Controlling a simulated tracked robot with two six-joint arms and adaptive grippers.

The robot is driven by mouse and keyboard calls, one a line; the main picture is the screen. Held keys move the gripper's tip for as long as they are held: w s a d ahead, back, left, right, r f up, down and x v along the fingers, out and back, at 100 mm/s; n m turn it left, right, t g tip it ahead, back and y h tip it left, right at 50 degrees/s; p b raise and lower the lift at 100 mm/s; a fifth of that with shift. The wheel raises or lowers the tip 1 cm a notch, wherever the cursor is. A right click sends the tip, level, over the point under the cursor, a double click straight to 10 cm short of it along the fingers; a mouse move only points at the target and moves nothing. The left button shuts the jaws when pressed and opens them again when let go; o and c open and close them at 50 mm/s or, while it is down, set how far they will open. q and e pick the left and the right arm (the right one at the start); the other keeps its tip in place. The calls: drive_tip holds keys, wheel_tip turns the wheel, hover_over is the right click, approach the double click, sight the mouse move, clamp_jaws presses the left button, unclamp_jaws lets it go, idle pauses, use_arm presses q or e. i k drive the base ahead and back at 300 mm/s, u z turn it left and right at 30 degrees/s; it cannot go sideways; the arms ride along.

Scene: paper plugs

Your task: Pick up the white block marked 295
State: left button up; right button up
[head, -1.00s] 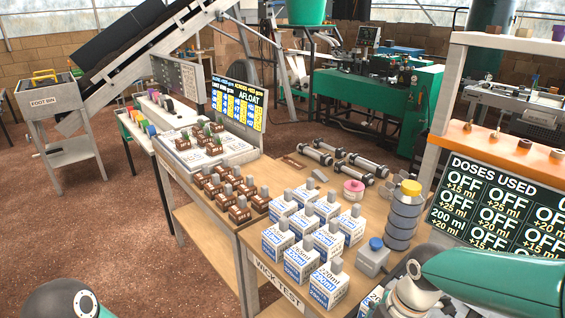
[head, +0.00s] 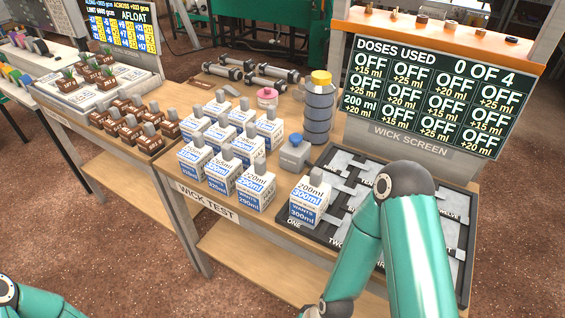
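Several white blocks with blue print and grey plugs on top stand in a cluster on the wooden table, such as the front one (head: 257,190). Another white block (head: 308,207), its print reading about 300ml, stands apart at the left corner of the dark tray (head: 456,268). I cannot make out the mark 295 on any block; much of the print is small or hidden by blocks in front. My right arm crosses the tray's front and right side, and its gripper is not visible. Only a bit of my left arm shows at the lower left corner, its gripper out of view.
A blue-capped grey box (head: 294,154) and a yellow-capped grey cylinder stack (head: 319,108) stand behind the lone block. A pink round tub (head: 267,97) is behind the cluster. Brown plugged blocks (head: 130,122) are left. The doses screen (head: 430,95) rises behind the tray.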

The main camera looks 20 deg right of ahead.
sight(248, 146)
drive_tip(key=z, duration=1.65)
drive_tip(key=i, duration=0.1)
drive_tip(key=u, duration=2.75)
drive_tip(key=k, duration=1.7)
drive_tip(key=z, duration=0.3)
drive_tip(key=i, duration=1)
